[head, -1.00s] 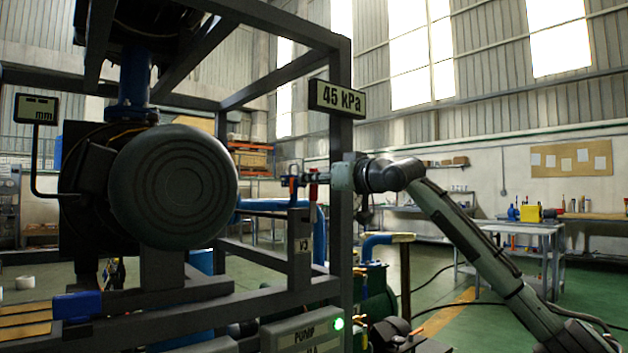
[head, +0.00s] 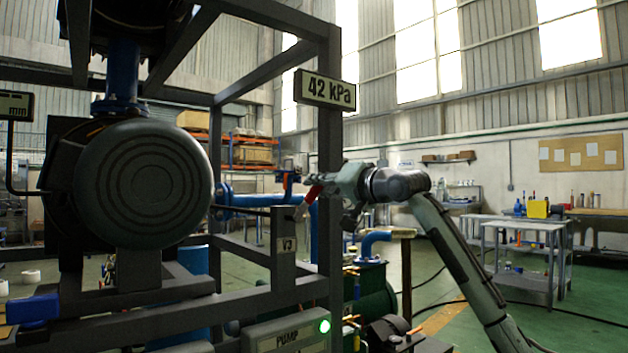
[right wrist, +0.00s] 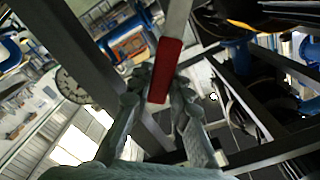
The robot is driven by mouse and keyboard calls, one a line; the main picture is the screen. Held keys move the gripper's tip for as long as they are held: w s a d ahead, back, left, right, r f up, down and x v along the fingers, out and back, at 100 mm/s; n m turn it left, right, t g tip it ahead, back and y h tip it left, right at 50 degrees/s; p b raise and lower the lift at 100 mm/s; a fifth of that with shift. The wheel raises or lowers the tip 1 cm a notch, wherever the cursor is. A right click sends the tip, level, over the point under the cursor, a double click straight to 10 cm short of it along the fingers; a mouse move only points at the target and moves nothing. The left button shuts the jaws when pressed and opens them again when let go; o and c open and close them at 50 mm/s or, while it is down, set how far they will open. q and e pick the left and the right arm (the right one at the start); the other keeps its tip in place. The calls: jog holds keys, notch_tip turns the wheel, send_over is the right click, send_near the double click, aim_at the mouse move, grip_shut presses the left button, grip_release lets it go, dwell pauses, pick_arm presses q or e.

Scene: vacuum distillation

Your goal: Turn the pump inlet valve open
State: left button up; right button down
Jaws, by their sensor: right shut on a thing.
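The pump inlet valve has a red lever handle (head: 310,195), which slants down to the left beside the blue pipe (head: 255,200), above the V3 tag (head: 287,245). My right gripper (head: 321,182) is shut on this handle. In the right wrist view the red handle (right wrist: 166,68) sits between the fingers of my right gripper (right wrist: 155,82), and its pale metal stem runs up out of the picture. The valve body is partly hidden in the head view. My left gripper is not in view.
A dark frame (head: 330,130) surrounds the valve and carries a display (head: 325,90) reading 42 kPa. A large dark round-ended vessel (head: 145,195) fills the left. The pump box (head: 290,335) below shows a green light. A workbench (head: 520,225) stands at the right beyond open floor.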

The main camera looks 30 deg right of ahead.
pick_arm(q)
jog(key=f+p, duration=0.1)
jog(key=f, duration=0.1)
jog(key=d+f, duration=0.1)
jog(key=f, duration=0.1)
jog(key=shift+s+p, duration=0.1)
jog(key=shift+p, duration=0.3)
pick_arm(e)
jog(key=d+f+m, duration=0.3)
jog(key=f+m, duration=0.3)
jog(key=m, duration=0.3)
jog(key=shift+w+f, duration=0.15)
jog(key=shift+f, duration=0.05)
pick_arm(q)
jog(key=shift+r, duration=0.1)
pick_arm(e)
jog(key=c, duration=1.4)
grip_release()
jog(key=s+d, duration=0.1)
jog(key=s, duration=1.1)
